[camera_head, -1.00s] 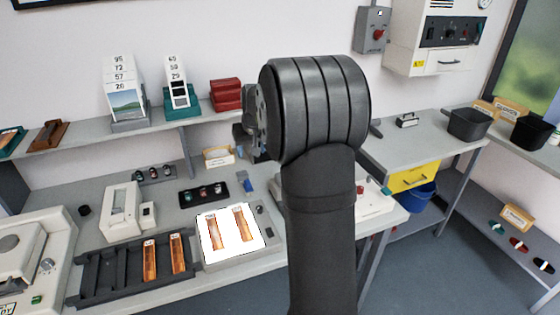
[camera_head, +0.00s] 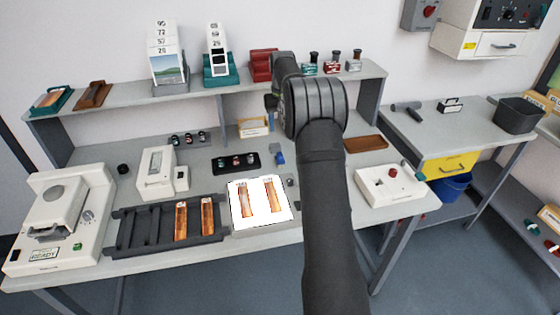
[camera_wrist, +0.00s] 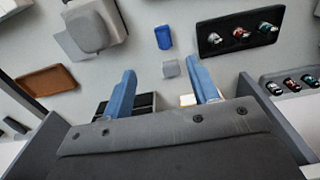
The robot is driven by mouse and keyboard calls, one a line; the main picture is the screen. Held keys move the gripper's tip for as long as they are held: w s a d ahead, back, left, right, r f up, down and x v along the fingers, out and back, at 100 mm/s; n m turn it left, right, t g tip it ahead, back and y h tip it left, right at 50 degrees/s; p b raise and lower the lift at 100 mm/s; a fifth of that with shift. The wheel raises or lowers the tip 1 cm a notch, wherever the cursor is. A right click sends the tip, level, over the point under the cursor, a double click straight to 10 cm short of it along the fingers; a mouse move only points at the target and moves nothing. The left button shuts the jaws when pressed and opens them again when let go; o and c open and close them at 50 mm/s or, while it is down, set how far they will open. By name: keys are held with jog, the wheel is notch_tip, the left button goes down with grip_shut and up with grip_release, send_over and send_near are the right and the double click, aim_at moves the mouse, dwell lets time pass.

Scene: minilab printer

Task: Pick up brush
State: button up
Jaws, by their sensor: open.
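A small blue thing (camera_head: 278,156), possibly the brush, lies on the bench to the right of the black canister tray; its form is too small to be sure. In the wrist view a blue piece (camera_wrist: 163,37) lies beyond my fingertips, with a small grey block (camera_wrist: 170,68) nearer to them. My gripper (camera_wrist: 161,66) has its two blue fingers spread apart, with nothing held between them. In the head view my gripper is mostly hidden by my dark wrist and appears near the shelf's front edge.
The black tray (camera_head: 223,168) of small canisters is left of the blue thing. A lit panel (camera_head: 240,218) with film strips and a dark rack (camera_head: 130,238) stand in front. A brown tray (camera_head: 378,142) and a white control box (camera_head: 408,191) are to the right. The shelf (camera_head: 120,104) runs behind.

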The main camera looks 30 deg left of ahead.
aim_at(281, 157)
notch_tip(281, 157, down, 11)
jog(key=shift+f, duration=0.1)
jog(key=shift+a+f, duration=0.15)
jog(key=shift+f, duration=1.3)
jog(key=shift+a+f, duration=0.1)
jog(key=shift+f, duration=1.35)
jog(key=shift+c, duration=0.2)
jog(key=c, duration=1)
